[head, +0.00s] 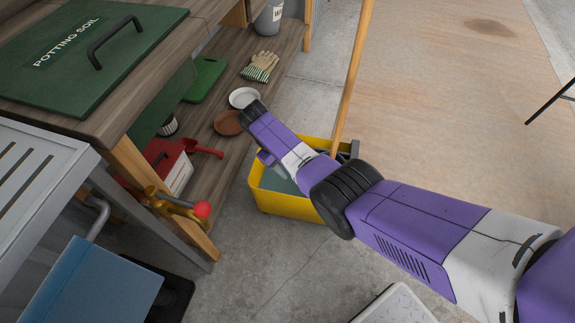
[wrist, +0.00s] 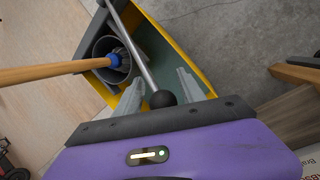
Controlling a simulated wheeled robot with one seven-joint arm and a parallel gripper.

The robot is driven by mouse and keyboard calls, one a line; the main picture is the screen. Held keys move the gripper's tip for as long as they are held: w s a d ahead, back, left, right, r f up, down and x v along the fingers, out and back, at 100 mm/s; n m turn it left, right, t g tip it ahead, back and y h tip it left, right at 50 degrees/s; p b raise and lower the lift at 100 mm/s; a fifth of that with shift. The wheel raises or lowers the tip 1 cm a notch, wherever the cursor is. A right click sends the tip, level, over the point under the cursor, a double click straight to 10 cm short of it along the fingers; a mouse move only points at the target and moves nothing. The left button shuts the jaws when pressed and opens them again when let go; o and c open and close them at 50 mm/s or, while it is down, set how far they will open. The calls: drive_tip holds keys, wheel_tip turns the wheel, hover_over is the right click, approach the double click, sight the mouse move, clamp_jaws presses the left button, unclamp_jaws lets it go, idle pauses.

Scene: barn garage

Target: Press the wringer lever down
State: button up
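The wringer lever (wrist: 140,60) is a grey metal bar with a black ball knob (wrist: 162,98) at its end. In the wrist view it crosses over the yellow mop bucket (wrist: 183,50). My gripper (wrist: 160,92) is open, with one pale finger on each side of the knob end; I cannot tell whether either finger touches it. The grey wringer (wrist: 108,62) holds a mop with a blue collar and a wooden handle (wrist: 50,72). In the head view the bucket (head: 285,205) stands on the floor, and my arm hides the lever and much of the wringer.
A wooden potting bench (head: 150,115) stands at the left, with saucers (head: 243,98), gloves (head: 260,66) and a red trowel (head: 203,150) on its lower shelf. A brass tap with a red knob (head: 202,209) sticks out near the bucket.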

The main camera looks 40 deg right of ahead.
drive_tip(key=shift+a+r, duration=0.1)
drive_tip(key=p+v, duration=0.3)
drive_tip(key=v, duration=0.4)
drive_tip(key=shift+r, duration=0.3)
drive_tip(key=shift+a, duration=0.1)
drive_tip(key=shift+c, duration=0.5)
drive_tip(key=shift+w, duration=0.15)
drive_tip(key=c, duration=0.3)
drive_tip(key=shift+w+a+r+m+t+y+p, duration=0.15)
drive_tip(key=shift+w+a+m+t+y+p, duration=0.5)
drive_tip(key=shift+w+a+t, duration=0.25)
clamp_jaws()
drive_tip(key=s+d+r+m+t+y+p, duration=0.4)
drive_tip(key=s+d+r+m+t+p, duration=0.2)
drive_tip(key=s+r+m+p, duration=0.4)
drive_tip(key=b+x, duration=0.5)
drive_tip(key=x, duration=0.7)
drive_tip(key=shift+a+f+m, duration=0.2)
drive_tip(key=shift+f+m, duration=0.15)
